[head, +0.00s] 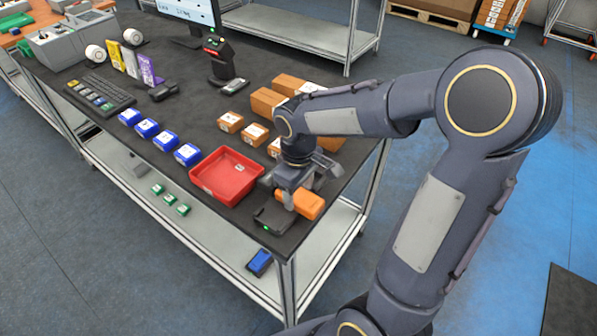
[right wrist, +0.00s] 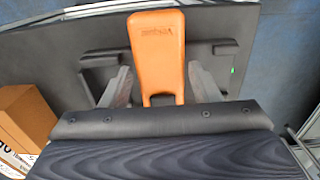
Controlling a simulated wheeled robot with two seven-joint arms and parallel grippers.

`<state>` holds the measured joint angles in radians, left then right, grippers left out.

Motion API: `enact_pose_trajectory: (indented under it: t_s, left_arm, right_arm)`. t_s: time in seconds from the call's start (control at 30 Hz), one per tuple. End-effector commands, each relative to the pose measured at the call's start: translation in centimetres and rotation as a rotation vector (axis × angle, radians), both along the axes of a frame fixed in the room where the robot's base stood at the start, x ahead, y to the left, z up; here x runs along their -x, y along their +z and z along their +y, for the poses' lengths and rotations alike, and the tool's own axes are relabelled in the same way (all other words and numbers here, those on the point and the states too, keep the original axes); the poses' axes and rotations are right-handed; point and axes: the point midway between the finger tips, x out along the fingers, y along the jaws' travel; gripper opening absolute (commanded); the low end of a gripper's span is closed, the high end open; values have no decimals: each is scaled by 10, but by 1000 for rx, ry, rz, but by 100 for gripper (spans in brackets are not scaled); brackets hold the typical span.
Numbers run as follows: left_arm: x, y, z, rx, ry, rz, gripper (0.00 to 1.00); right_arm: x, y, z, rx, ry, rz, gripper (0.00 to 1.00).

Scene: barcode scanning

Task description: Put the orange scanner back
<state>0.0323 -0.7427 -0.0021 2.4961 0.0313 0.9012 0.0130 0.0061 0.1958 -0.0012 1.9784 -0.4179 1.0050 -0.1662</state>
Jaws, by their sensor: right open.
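The orange scanner (head: 308,204) is at the near right corner of the dark table, at a black stand (head: 272,219) with a small green light. In the right wrist view the orange scanner (right wrist: 158,45) lies between the two grey fingers, with a gap on each side. My right gripper (head: 291,196) is open around it and reaches down from above. Part of the black stand (right wrist: 100,60) shows behind the scanner in that view. Whether the scanner is fully seated in the stand cannot be told. My left gripper is not in view.
A red tray (head: 213,191) stands just left of the stand. Orange-brown boxes (head: 267,102) are behind my right arm, and blue boxes (head: 148,128) line the front edge. A black-and-red device (head: 219,62) stands further back. The table's right edge is close.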

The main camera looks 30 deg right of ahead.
Motion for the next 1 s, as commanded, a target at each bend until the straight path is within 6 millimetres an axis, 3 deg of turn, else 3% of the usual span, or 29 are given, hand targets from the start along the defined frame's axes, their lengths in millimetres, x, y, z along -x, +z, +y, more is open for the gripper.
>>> enact_pose_trajectory:
  t_s: [0.4,0.67,0.77,1.0]
  left_arm:
    - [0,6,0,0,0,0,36]
    - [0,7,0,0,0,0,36]
    - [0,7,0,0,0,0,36]
    - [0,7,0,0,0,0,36]
  right_arm:
    - [0,86,1,-1,2,-4,56]
    - [6,110,0,-13,-13,-12,56]
    - [27,113,2,-59,-66,-59,56]
    - [107,102,24,-280,-317,-255,56]
